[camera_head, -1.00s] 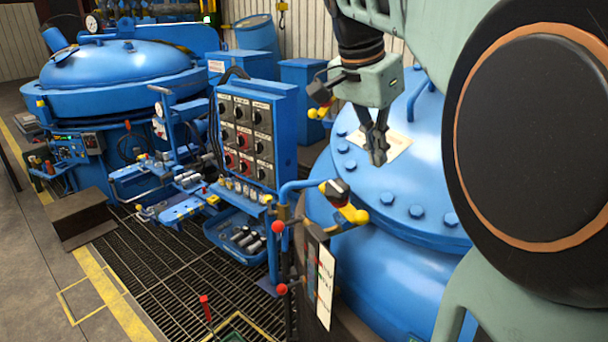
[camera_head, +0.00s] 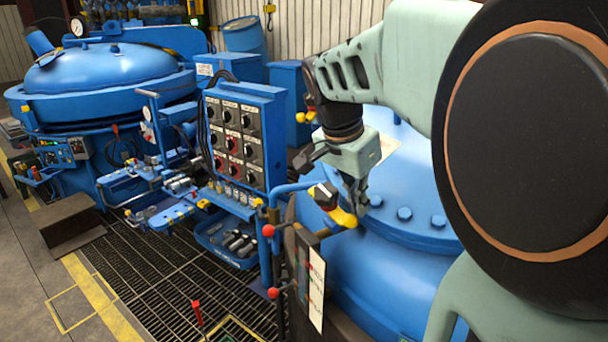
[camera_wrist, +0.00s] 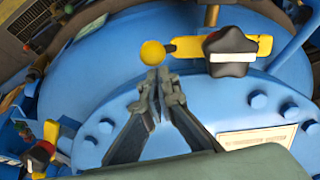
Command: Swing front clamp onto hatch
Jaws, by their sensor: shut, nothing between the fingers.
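The front clamp (camera_head: 344,217) is a yellow arm with a black knob, at the near edge of the bolted blue hatch (camera_head: 404,233). In the wrist view the clamp (camera_wrist: 265,45) ends in a yellow ball, and its bar appears beyond the rim of the hatch (camera_wrist: 190,90). My gripper (camera_head: 360,208) points down beside the clamp's yellow end. In the wrist view my gripper (camera_wrist: 160,78) is shut, with its tips just below the ball. I cannot tell whether they touch it. The clamp's pivot is partly hidden.
Another yellow clamp with a black knob (camera_wrist: 40,152) shows at lower left in the wrist view. A blue control panel (camera_head: 240,135) and a post with red-ball levers (camera_head: 270,231) stand left of the hatch. A second blue furnace (camera_head: 105,70) stands at back left.

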